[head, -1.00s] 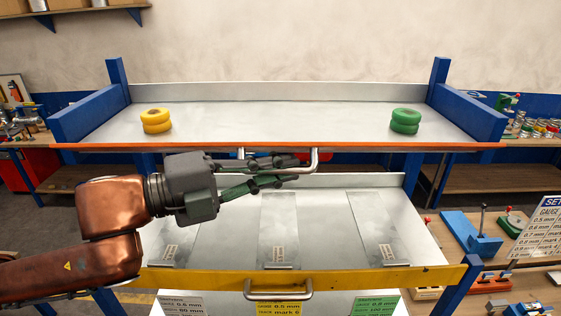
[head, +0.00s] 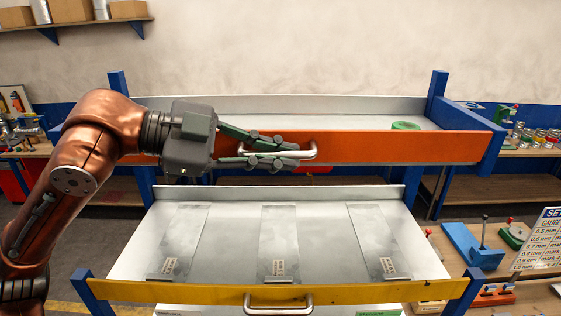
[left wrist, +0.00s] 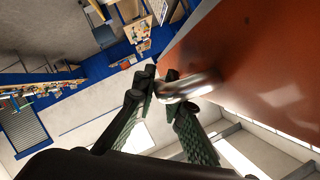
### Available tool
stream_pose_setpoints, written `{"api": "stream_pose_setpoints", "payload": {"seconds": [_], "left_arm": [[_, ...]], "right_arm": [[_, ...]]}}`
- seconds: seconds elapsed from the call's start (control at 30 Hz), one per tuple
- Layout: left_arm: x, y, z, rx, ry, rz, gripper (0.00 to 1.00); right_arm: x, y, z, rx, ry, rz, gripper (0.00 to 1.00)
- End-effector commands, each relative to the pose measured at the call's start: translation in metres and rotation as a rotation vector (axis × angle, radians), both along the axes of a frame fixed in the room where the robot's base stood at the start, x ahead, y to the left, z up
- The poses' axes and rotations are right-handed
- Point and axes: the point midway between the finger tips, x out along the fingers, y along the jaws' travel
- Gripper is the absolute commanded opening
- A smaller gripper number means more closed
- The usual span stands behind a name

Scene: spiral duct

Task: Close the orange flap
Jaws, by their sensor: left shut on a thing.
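The orange flap (head: 400,147) is the broad front panel of the upper shelf and now stands up, its face toward me. Its metal bar handle (head: 313,150) sits near the middle. My left gripper (head: 290,154) comes from the left and is shut on this handle, one finger above the bar and one below. In the left wrist view the fingers (left wrist: 161,78) close around the shiny handle (left wrist: 197,88) beside the flap's orange face (left wrist: 265,60). Only the top of a green ring (head: 405,126) shows over the flap. My right gripper is not in view.
Below lies a sloped grey tray (head: 330,240) with several metal strips and a yellow front bar (head: 380,292) with its own handle (head: 278,303). Blue posts (head: 436,95) frame the shelf. A bench with tools (head: 480,245) stands at the right.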

Motion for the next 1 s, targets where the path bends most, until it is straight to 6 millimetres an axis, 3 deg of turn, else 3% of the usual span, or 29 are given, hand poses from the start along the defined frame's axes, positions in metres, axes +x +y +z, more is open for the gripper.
{"api": "stream_pose_setpoints", "payload": {"seconds": [0.3,0.8,0.83,1.0], "left_arm": [[0.0037,-0.0004,0.0045,0.000,0.105,-0.002,0.00],[0.0050,0.0000,0.0058,-0.002,0.121,0.001,0.00],[0.0049,0.0000,0.0058,-0.002,0.120,0.001,0.12],[0.0050,0.0000,0.0054,-0.001,0.120,0.001,0.18]], "right_arm": [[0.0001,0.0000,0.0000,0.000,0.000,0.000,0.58],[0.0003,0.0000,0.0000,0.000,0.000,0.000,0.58],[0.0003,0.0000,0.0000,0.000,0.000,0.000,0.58],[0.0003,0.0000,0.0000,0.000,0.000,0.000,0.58]]}}
